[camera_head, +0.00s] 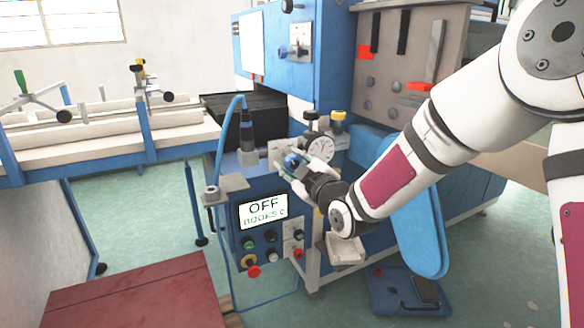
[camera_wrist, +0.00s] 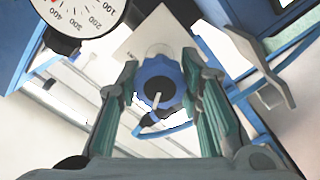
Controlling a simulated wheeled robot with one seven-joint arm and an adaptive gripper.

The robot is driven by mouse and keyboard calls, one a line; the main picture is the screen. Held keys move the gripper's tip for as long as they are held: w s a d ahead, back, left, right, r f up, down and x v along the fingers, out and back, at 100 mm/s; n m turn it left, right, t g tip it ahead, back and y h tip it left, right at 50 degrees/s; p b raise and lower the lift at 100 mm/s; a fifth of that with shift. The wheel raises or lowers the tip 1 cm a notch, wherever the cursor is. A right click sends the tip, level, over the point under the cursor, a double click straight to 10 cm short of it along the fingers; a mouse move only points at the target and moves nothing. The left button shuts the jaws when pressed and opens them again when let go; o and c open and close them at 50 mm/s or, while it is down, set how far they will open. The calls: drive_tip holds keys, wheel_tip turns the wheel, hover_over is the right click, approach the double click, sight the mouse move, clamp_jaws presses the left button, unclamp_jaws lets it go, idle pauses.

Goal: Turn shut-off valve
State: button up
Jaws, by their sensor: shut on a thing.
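The shut-off valve has a blue scalloped knob (camera_wrist: 159,83) with a pale pointer line on its face. In the head view the blue knob (camera_head: 293,161) shows at the fingertips, beside a round dial gauge. My gripper (camera_head: 289,166) reaches it from the right. In the wrist view my gripper (camera_wrist: 160,85) has its two fingers on opposite sides of the knob, shut on it. The fingers and wrist hide part of the valve body in the head view.
A gauge (camera_head: 321,150) sits right behind the knob. A display (camera_head: 263,209) reading OFF is below, with several buttons under it. A grey bracket (camera_head: 226,187) and blue hose stand left of the knob. A white-topped bench (camera_head: 110,150) is at left.

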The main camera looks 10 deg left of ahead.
drive_tip(key=m+b, duration=0.1)
drive_tip(key=m, duration=0.2)
drive_tip(key=shift+f+m+b, duration=0.1)
drive_tip(key=shift+m+b, duration=0.3)
drive_tip(key=m+b, duration=0.1)
drive_tip(key=m, duration=0.2)
drive_tip(key=shift+m, duration=0.3)
drive_tip(key=m, duration=0.3)
drive_tip(key=shift+d+m, duration=0.1)
drive_tip(key=shift+m, duration=2.4)
drive_tip(key=o, duration=1.2)
drive_tip(key=v, duration=1.2)
drive_tip(key=shift+w, duration=0.1)
